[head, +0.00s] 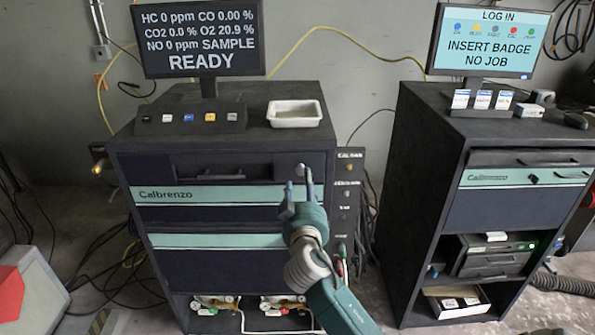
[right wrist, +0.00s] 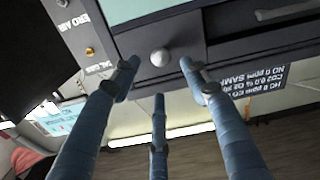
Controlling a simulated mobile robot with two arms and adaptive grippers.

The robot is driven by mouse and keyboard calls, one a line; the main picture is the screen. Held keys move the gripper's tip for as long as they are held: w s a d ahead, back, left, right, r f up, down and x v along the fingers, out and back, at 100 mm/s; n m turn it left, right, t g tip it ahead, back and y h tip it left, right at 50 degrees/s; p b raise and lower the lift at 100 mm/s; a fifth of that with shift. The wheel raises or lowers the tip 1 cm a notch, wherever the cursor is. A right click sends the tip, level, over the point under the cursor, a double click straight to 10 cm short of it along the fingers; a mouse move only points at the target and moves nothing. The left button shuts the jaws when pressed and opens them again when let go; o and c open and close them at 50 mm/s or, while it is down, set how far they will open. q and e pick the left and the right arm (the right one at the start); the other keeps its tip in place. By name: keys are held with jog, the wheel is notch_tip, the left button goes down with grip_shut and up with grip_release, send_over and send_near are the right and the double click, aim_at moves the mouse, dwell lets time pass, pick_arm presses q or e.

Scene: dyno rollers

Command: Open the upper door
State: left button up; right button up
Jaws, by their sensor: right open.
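The left cabinet, marked Calbrenzo, has a dark upper door (head: 225,197) with a teal stripe. It looks closed. A recessed bar (head: 222,173) runs above the stripe, and a small round knob (head: 299,169) sits on a square panel at the right. My right gripper (head: 299,188) is open in front of this knob, its fingers pointing at the panel. In the right wrist view, turned upside down, the pale knob (right wrist: 160,57) shows between the spread blue fingers (right wrist: 159,78). I cannot tell whether any finger touches the panel. My left gripper is not in view.
A monitor (head: 199,38), a button box (head: 190,118) and a white tray (head: 294,113) stand on the cabinet. A lower door (head: 220,268) sits below. A second cabinet (head: 422,180) stands at the right, with a floor gap between. Cables lie on the left floor.

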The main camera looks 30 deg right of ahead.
aim_at(301, 171)
jog(key=p+x, duration=0.1)
jog(key=x, duration=0.5)
jog(key=shift+w+a+f, duration=0.1)
jog(key=shift+w+a, duration=0.05)
grip_shut()
